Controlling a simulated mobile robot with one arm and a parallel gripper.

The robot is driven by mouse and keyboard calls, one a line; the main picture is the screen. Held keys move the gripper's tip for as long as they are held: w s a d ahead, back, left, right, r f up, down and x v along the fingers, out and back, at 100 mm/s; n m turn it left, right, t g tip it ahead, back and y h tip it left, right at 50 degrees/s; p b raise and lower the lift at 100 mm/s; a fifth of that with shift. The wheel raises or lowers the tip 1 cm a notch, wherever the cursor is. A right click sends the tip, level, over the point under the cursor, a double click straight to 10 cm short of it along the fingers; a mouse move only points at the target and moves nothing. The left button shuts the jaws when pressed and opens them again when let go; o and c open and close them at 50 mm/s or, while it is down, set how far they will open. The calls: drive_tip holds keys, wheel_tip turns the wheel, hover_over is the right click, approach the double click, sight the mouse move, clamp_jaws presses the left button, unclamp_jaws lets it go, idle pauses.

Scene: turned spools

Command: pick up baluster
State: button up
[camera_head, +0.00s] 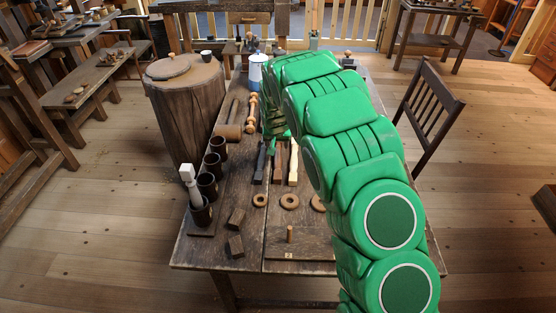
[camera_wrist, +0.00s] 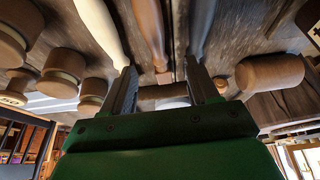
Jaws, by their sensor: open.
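A turned brown wooden piece with beads, which looks like the baluster (camera_head: 251,114), lies lengthwise on the table just left of my green arm in the head view. My gripper (camera_wrist: 161,88) is open in the wrist view, its two dark fingers apart. A brown rounded wooden piece (camera_wrist: 165,95) shows beyond and between the fingers; I cannot tell whether it is the baluster. No contact is visible. In the head view my arm hides much of the gripper and the table's right side.
A mallet (camera_head: 230,131) lies left of the baluster. Long tools (camera_head: 293,163) and wooden rings (camera_head: 289,201) lie nearer. Dark cups (camera_head: 207,186) line the left edge, one holding a pale-headed tool (camera_head: 188,174). A blue-white container (camera_head: 257,70) stands behind.

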sight(278, 151)
drive_tip(key=shift+d+x, duration=0.2)
drive_tip(key=shift+x, duration=3.3)
clamp_jaws()
